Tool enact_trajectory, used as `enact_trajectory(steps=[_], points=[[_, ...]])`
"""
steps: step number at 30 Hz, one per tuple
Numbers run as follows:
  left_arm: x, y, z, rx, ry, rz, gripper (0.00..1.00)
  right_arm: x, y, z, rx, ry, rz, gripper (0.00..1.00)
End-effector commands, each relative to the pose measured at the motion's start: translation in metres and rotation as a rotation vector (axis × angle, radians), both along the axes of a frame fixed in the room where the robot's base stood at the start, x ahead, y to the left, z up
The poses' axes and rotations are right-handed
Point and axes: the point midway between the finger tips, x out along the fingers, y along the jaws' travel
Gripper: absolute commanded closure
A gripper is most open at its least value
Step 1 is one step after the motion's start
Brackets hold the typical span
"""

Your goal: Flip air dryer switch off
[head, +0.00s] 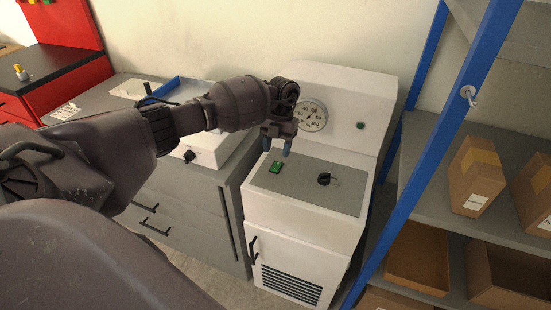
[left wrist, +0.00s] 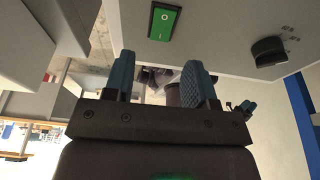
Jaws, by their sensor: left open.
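The air dryer (head: 308,235) is a white cabinet with a grey sloped panel on top. A green rocker switch (head: 276,167) sits at the left of that panel; it also shows at the top of the left wrist view (left wrist: 164,22). My left gripper (head: 278,147) hangs just above and behind the switch, apart from it. Its blue fingers are spread and empty in the left wrist view (left wrist: 158,78). I cannot tell from these views which way the rocker is tipped.
A black knob (head: 324,178) is on the same panel, right of the switch. A blue-framed shelf (head: 432,140) with cardboard boxes stands close at right; a grey drawer cabinet (head: 185,205) adjoins at left.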

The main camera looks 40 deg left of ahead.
Motion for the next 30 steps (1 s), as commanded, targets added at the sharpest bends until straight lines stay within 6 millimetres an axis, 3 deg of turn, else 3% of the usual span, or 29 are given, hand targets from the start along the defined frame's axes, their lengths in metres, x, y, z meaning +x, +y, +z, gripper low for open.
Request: enact_trajectory(steps=[3,10,30], points=[[0.006,0.001,0.023,0.001,-0.003,0.0,0.49,-0.001,0.0,0.0,0.0,0.002,-0.002,0.57],[0.013,0.003,0.048,0.0,0.0,0.001,0.49,-0.002,-0.001,-0.002,0.0,0.006,-0.002,0.57],[0.014,0.003,0.054,-0.001,0.001,0.001,0.49,-0.001,0.0,0.002,0.0,-0.001,-0.001,0.57]])
